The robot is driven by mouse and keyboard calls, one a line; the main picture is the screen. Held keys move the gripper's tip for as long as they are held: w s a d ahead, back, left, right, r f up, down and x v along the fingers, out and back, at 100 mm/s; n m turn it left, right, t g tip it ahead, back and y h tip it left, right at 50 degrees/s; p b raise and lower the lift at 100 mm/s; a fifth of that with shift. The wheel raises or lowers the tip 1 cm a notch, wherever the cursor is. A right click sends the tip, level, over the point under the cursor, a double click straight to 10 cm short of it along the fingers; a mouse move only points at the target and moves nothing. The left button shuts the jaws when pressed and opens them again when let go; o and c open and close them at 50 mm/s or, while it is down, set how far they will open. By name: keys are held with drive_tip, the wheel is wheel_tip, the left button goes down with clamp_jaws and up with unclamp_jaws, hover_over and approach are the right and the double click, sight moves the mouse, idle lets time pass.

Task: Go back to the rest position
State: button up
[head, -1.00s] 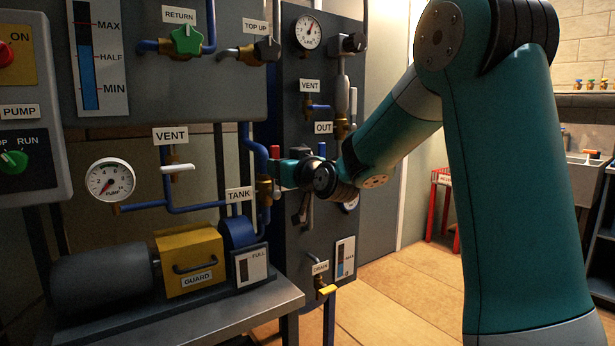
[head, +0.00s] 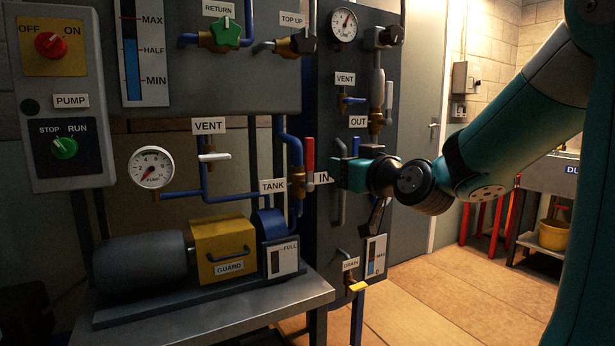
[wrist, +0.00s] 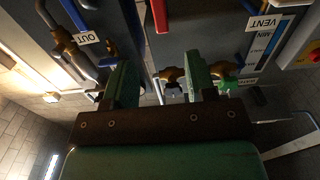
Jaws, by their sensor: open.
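My gripper (head: 338,170) is in the head view, just right of the red-handled valve (head: 309,155) on the tank line. Its jaws are open, with a gap between the two green fingers in the wrist view (wrist: 160,80). Nothing shows held between them. The red handle stands upright, and a small gap seems to lie between it and the fingers. The IN label (head: 321,178) is beside the valve. My arm reaches in from the right.
The pump bench (head: 215,305) with its yellow guard (head: 224,250) stands at front left. A control box (head: 62,95) hangs at left. The drain valve (head: 357,286) sticks out below my gripper. The floor (head: 440,280) at right is mostly clear; a yellow bucket (head: 553,235) stands beyond.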

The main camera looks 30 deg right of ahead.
drive_tip(key=s+a+f+n+g+y, duration=0.2)
drive_tip(key=s+a+f+g+y, duration=0.15)
drive_tip(key=a, duration=0.55)
drive_tip(key=s+a+f+n+g+y, duration=0.2)
drive_tip(key=a+f+g+y, duration=0.25)
drive_tip(key=a, duration=0.45)
drive_tip(key=s+a+f+n+g+h, duration=0.1)
drive_tip(key=s+a+f+g, duration=0.15)
drive_tip(key=s, duration=0.35)
drive_tip(key=s+a+f+n+g+h, duration=0.1)
drive_tip(key=s+a+f+n+g, duration=0.1)
drive_tip(key=s+g, duration=0.3)
drive_tip(key=s+a+f+n+g+h, duration=0.1)
drive_tip(key=s+a+f+g, duration=0.15)
drive_tip(key=s, duration=0.45)
wheel_tip(320, 180, up, 24)
drive_tip(key=p, duration=2.4)
